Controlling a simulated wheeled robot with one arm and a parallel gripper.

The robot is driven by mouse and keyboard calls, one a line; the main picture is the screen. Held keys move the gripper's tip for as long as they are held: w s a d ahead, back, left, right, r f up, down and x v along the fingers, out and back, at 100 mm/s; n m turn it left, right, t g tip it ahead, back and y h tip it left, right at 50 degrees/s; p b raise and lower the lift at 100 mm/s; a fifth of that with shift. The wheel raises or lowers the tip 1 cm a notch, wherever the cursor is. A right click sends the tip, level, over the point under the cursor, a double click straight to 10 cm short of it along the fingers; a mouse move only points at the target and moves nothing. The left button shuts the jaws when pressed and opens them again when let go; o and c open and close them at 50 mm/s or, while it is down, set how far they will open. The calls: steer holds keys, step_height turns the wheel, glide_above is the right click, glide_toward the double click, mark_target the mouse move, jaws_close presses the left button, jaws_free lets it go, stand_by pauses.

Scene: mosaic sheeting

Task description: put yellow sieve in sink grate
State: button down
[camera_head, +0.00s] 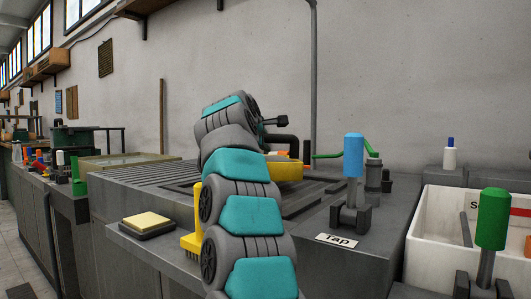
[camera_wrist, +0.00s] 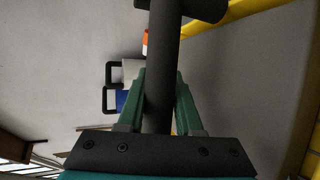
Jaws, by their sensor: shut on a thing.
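The yellow sieve (camera_head: 287,171) shows in the head view just right of my arm, over the dark grate area of the sink top; my arm hides its left part. In the wrist view its yellow rim (camera_wrist: 302,125) curves along the right side and top. My gripper (camera_wrist: 158,98) has its green fingers closed on a dark grey upright bar, which seems to be the sieve's handle (camera_wrist: 160,60). The sink grate (camera_head: 312,207) is a dark slotted area in the grey top, partly hidden by my arm. I cannot tell whether the sieve touches it.
A blue-handled tap (camera_head: 353,157) stands at the front right, with a green lever (camera_head: 327,156) behind it. A white bin (camera_head: 424,235) and green-handled tool (camera_head: 493,220) are farther right.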

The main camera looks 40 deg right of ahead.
steer(key=shift+s+f+b, duration=0.1)
steer(key=shift+f+b, duration=0.25)
steer(key=shift+d+f+b, duration=0.1)
steer(key=shift+f+b, duration=0.25)
steer(key=shift+f, duration=1)
steer(key=c, duration=0.6)
jaws_free()
steer(key=shift+o, duration=0.2)
steer(key=b+v, duration=0.1)
steer(key=v, duration=0.9)
steer(key=shift+a+b, duration=0.3)
steer(key=shift+a, duration=0.15)
steer(key=shift+s+a+r, duration=0.3)
steer(key=shift+s+a, duration=0.15)
steer(key=shift+s, duration=0.05)
